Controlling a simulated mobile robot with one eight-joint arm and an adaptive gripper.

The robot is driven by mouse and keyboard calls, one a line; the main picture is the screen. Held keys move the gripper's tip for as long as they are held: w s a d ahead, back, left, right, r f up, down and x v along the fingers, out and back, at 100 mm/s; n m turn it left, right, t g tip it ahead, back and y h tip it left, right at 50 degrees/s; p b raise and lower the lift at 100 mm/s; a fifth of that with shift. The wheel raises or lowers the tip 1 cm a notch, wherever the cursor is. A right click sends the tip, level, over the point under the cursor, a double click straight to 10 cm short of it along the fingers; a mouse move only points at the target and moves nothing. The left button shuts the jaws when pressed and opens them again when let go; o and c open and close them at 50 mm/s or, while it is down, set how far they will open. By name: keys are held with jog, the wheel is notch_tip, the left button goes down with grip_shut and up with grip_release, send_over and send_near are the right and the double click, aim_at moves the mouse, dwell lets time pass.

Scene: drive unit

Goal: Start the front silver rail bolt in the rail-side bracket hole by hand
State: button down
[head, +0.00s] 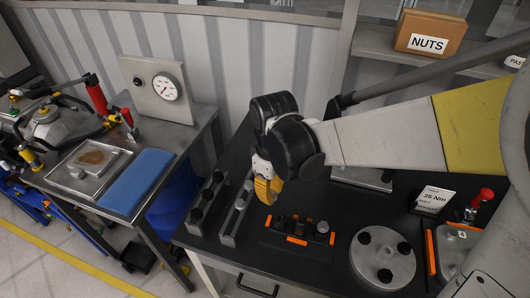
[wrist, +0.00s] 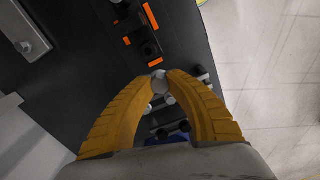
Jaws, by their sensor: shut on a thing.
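My gripper (head: 268,190) reaches down over the dark workbench, and in the wrist view its yellow fingers (wrist: 160,80) close around a small silver bolt (wrist: 160,87). The bolt's round end shows between the fingertips; the rest is hidden. In the head view the fingers hide the bolt.
A black holder with orange marks (head: 297,240) stands just right of the gripper. Further right are a round grey plate with black knobs (head: 382,258), a 35 Nm card (head: 433,199) and a red-handled clamp (head: 484,198). A side table with a blue pad (head: 138,181) stands left.

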jog(key=d+f+b, duration=0.1)
jog(key=f+b, duration=0.1)
jog(key=f, duration=0.1)
jog(key=d+f+b, duration=0.1)
jog(key=f, duration=0.2)
jog(key=d+f+b, duration=0.1)
jog(key=f+b, duration=0.1)
jog(key=f, duration=0.1)
jog(key=shift+w+d+f+b, duration=0.1)
jog(key=shift+w+f+b, duration=0.1)
jog(key=shift+w+b, duration=0.15)
jog(key=shift+r+n+p, duration=0.55)
jog(key=shift+n+p, duration=0.1)
jog(key=shift+n, duration=1.05)
jog(key=n, duration=0.3)
jog(key=shift+n, duration=0.3)
jog(key=n+b, duration=0.1)
jog(key=n, duration=0.5)
jog(key=shift+f, duration=0.3)
